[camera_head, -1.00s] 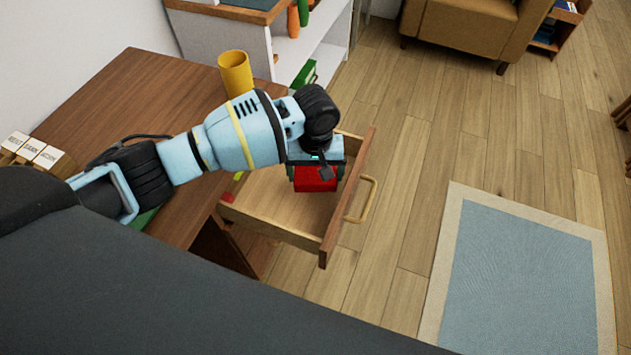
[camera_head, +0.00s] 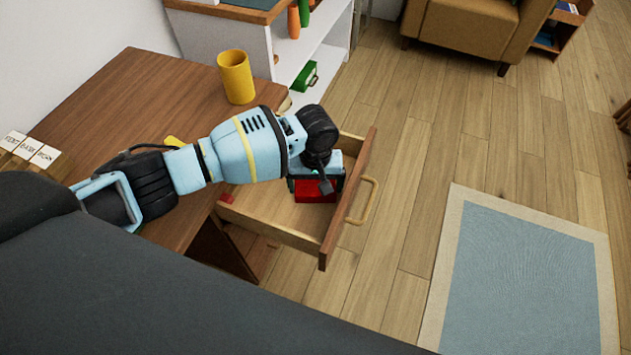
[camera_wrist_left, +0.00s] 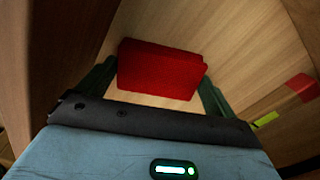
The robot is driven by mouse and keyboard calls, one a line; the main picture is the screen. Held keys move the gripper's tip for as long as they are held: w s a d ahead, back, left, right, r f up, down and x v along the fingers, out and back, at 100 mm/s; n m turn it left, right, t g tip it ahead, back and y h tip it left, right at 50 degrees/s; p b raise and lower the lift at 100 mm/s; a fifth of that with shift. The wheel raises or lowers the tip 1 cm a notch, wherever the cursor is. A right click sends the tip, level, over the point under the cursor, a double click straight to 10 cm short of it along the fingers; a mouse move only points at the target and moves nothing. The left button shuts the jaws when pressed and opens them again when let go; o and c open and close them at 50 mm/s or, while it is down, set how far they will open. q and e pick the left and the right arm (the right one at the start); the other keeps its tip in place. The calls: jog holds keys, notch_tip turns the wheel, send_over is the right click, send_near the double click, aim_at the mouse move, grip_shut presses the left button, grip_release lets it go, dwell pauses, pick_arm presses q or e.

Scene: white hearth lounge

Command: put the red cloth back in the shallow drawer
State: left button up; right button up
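The red cloth (camera_head: 316,191) is a folded block inside the open drawer's outline, near its far end. It also shows in the left wrist view (camera_wrist_left: 160,70), filling the gap between the two dark fingers. My left gripper (camera_head: 317,180) points down over the drawer and is shut on the cloth. Whether the cloth touches the drawer floor is hard to tell. The shallow wooden drawer (camera_head: 275,205) is pulled out from the desk, with a curved handle (camera_head: 366,200) on its front. My right gripper is out of view.
The brown desk (camera_head: 110,95) carries a yellow cup (camera_head: 236,77) and labelled wooden blocks (camera_head: 30,152). A small red piece (camera_head: 226,198) sits at the drawer's near left corner. A white shelf (camera_head: 320,50) stands behind. Floor and a blue rug (camera_head: 525,275) lie clear to the right.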

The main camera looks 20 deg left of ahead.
aim_at(316, 186)
pick_arm(q)
jog(key=shift+o, duration=0.6)
jog(key=shift+r, duration=0.55)
notch_tip(316, 186, up, 11)
jog(key=p, duration=0.2)
jog(key=shift+r, duration=0.15)
jog(key=shift+w, duration=0.1)
